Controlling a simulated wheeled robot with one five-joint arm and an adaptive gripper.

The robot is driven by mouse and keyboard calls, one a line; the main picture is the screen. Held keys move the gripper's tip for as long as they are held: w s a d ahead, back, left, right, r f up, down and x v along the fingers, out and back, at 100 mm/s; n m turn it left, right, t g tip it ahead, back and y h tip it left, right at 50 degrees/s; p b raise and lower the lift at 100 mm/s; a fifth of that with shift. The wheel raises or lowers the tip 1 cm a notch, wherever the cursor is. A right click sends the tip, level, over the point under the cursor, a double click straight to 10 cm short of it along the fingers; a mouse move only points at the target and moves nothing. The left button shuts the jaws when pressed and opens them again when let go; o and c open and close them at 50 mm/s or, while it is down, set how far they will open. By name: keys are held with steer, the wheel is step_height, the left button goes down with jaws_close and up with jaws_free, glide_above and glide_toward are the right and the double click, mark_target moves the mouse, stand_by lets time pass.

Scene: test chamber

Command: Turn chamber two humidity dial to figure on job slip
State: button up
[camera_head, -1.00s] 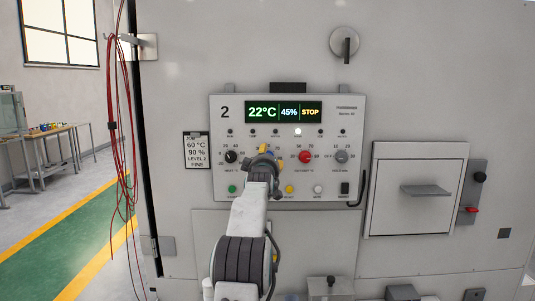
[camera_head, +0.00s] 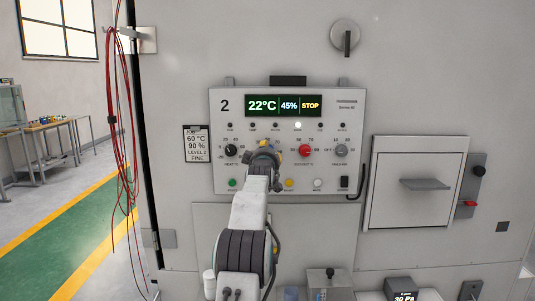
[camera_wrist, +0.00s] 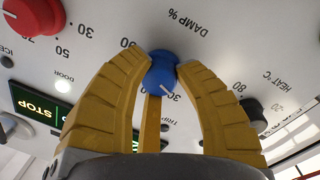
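The panel marked 2 (camera_head: 225,106) shows 22°C, 45% and STOP on its display (camera_head: 283,106). The job slip (camera_head: 197,145) to its left reads 60 °C, 90 %, level 2, fine. The blue dial (camera_wrist: 162,78), labelled DAMP %, has a short white mark near the number 30, which is partly covered. My gripper (camera_wrist: 166,62) has yellow fingertips touching the dial's opposite sides, with another finger below it. In the head view my gripper (camera_head: 264,150) hides most of the dial.
A black HEAT °C dial (camera_wrist: 252,110) and a red dial (camera_wrist: 32,14) flank the blue one. A row of buttons (camera_head: 289,184) lies below the dials. A hatch with a handle (camera_head: 425,184) is at right. Red cables (camera_head: 119,130) hang at left.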

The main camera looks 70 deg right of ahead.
jaws_close()
steer(key=m, duration=0.4)
steer(key=shift+a+r+m+p, duration=0.1)
steer(key=shift+r+m+p, duration=0.05)
steer(key=shift+m+p, duration=0.15)
steer(key=o, duration=0.7)
jaws_free()
steer(key=shift+w, duration=0.1)
steer(key=shift+a, duration=0.1)
steer(key=v, duration=1.1)
steer(key=shift+a, duration=0.3)
steer(key=shift+o, duration=0.3)
